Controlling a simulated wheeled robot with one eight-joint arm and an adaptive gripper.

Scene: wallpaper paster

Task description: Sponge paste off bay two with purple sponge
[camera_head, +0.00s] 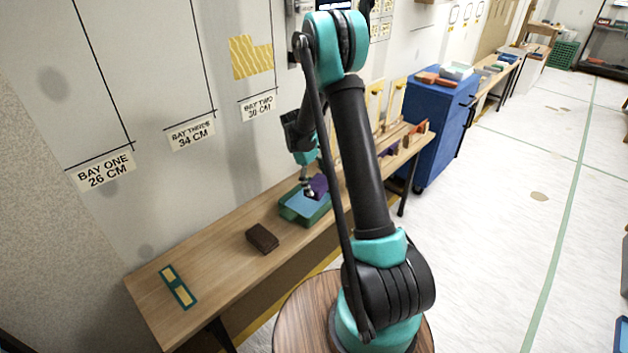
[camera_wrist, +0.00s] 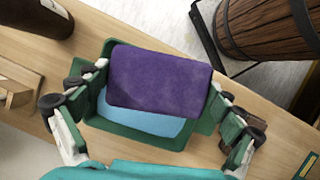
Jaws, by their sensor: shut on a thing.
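The purple sponge (camera_wrist: 160,80) is held between the two fingers of my gripper (camera_wrist: 158,95) in the wrist view. The sponge is over a green tray (camera_wrist: 110,127) with light blue water in it; I cannot tell whether it touches the water. In the head view my gripper (camera_head: 309,189) and the sponge (camera_head: 319,185) are at the green tray (camera_head: 300,215) on the wooden table.
A dark brown block (camera_head: 262,238) and a green-framed yellow piece (camera_head: 178,287) lie on the table (camera_head: 215,265) to the left of the tray. A blue cabinet (camera_head: 433,125) stands beyond the table's far end.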

